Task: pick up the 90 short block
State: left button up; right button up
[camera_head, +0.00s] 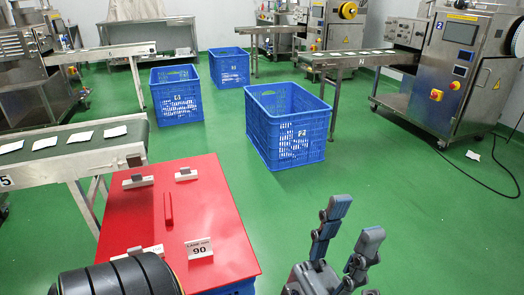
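A red board (224,220) at the lower left bears a small upright white card marked "90" (199,249). Small white blocks with grey-brown tops stand at its far side, one at the left (137,182) and one at the right (185,174). More white pieces (153,250) lie near its front left, partly hidden by a black ribbed cylinder. I cannot tell which one is the 90 short block. A thin red bar (168,209) stands mid-board.
A blue crate (289,145) stands beyond the board, with two more crates (176,113) (229,76) behind. Conveyors (95,155) (352,60) with white packets stand left and right. A machine (455,90) and floor cable (495,165) are at right. Green floor (420,210) is open.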

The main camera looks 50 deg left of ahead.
aim_at(186, 174)
jog(key=i+l+u, duration=0.2)
jog(key=i, duration=0.35)
jog(key=i+l+u, duration=0.1)
jog(key=i+u, duration=0.15)
jog(key=i, duration=0.25)
jog(key=i+l+u, duration=0.2)
jog(key=i, duration=0.3)
jog(key=i+j+u, duration=0.1)
jog(key=u, duration=0.35)
jog(key=i+u, duration=0.6)
jog(key=u, duration=0.3)
jog(key=i+l+u, duration=0.1)
jog(key=u, duration=0.4)
jog(key=i+l+u, duration=0.25)
jog(key=u, duration=0.2)
jog(key=i+u, duration=0.25)
jog(key=u, duration=0.15)
jog(key=i+u, duration=0.25)
jog(key=u, duration=0.15)
jog(key=i+u, duration=0.2)
jog(key=u, duration=0.2)
jog(key=l, duration=0.05)
